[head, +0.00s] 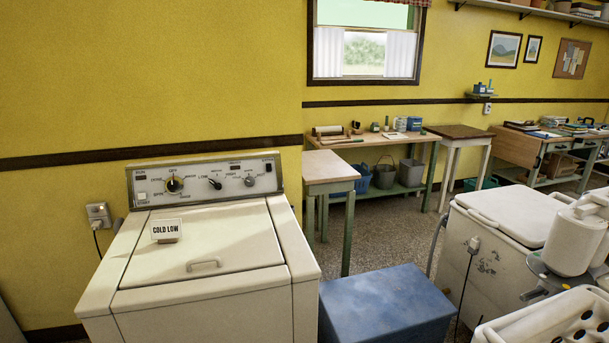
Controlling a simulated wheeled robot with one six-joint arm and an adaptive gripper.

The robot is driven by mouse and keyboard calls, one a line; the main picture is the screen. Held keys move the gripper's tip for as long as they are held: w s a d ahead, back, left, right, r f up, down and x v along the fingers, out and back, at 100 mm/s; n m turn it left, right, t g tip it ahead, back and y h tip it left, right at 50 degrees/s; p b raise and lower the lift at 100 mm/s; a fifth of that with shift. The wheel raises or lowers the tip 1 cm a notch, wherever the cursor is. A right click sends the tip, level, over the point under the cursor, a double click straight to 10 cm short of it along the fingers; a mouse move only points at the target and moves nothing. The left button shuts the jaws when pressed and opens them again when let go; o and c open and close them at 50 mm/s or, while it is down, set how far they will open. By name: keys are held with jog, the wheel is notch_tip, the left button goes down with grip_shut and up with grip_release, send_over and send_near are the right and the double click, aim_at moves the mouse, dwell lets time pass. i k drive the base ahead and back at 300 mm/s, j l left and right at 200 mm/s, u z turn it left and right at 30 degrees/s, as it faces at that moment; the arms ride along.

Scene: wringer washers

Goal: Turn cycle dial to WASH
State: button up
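A cream top-loading washer (100,299) stands at the lower left against the yellow wall. Its upright control panel (202,169) at the back carries three round dials. The left dial (174,185) is dark with a yellowish ring and has labels around it, too small to read surely. The middle dial (215,184) is dark and the right dial (250,181) is grey. A small sign reading COLD LOW (167,230) stands on the closed lid (222,237). My gripper is not in view.
A blue box (388,305) stands on the floor right of the washer. A white chest-like appliance (508,216) and a white basket (550,320) are at the right. Wooden worktables (336,165) line the wall behind. Speckled floor (400,243) shows between them.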

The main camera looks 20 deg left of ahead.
aim_at(174, 185)
jog(key=u, duration=1.25)
jog(key=i+j, duration=0.15)
jog(key=j, duration=0.2)
jog(key=i+j, duration=0.15)
jog(key=j, duration=0.2)
jog(key=i+j+z, duration=0.1)
jog(key=j, duration=0.25)
jog(key=i+j, duration=0.15)
jog(key=j, duration=0.2)
jog(key=i+j, duration=0.15)
jog(key=j, duration=0.2)
jog(key=i+j, duration=0.15)
jog(key=j, duration=0.2)
jog(key=z, duration=0.05)
